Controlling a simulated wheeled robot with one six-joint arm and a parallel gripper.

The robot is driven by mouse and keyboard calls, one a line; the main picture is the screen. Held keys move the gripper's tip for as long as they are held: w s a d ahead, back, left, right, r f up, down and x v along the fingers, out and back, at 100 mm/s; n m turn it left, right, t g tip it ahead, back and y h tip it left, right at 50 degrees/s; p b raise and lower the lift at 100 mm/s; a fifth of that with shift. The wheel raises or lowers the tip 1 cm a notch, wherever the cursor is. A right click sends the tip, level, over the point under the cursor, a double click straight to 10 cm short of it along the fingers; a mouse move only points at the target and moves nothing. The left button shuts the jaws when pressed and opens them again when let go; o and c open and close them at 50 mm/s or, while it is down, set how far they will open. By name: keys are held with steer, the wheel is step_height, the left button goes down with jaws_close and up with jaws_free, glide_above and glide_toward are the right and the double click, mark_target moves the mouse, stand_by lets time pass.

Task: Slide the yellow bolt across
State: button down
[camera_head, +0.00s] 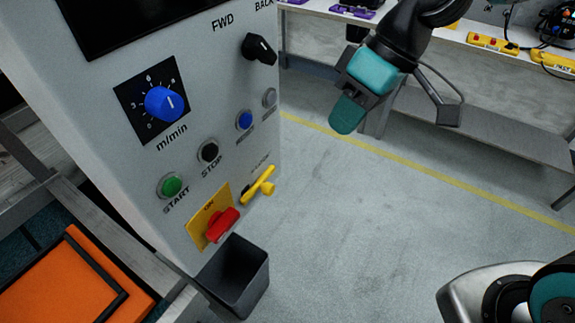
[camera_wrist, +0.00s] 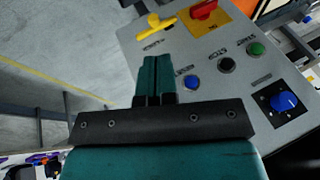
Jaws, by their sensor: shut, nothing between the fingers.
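The yellow bolt (camera_head: 260,184) is on the grey control panel, near its lower right edge, beside a red rotary switch (camera_head: 221,223) on a yellow plate. In the wrist view the yellow bolt (camera_wrist: 155,26) shows beyond the fingertips, near the top. My gripper (camera_head: 347,115) is to the right of the panel and above the bolt in the head view. Its fingers also show in the wrist view (camera_wrist: 157,60), shut together, empty and apart from the bolt.
The panel carries a blue dial (camera_head: 163,104), a black selector knob (camera_head: 259,48), a green start button (camera_head: 172,186), a black stop button (camera_head: 208,151) and a blue button (camera_head: 244,119). A dark bin (camera_head: 238,275) sits below the red switch. Open floor lies right of the panel.

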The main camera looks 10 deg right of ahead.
steer(key=n+y, duration=0.1)
steer(key=n, duration=0.1)
glide_toward(269, 186)
steer(key=w+d+r, duration=0.2)
steer(key=w+d, duration=0.3)
steer(key=w, duration=0.1)
steer(key=s+a+f+p, duration=0.1)
steer(key=s+a+f, duration=0.3)
steer(key=a+f, duration=0.3)
steer(key=shift+s+a+f+g+p, duration=0.2)
steer(key=shift+a+f+g+p, duration=0.15)
steer(key=shift+f, duration=0.75)
steer(key=s+a, duration=0.2)
steer(key=s, duration=0.1)
steer(key=shift+s+a+b, duration=0.25)
steer(key=shift+a+b, duration=0.05)
steer(key=shift+a, duration=0.05)
steer(key=shift+w+d, duration=0.1)
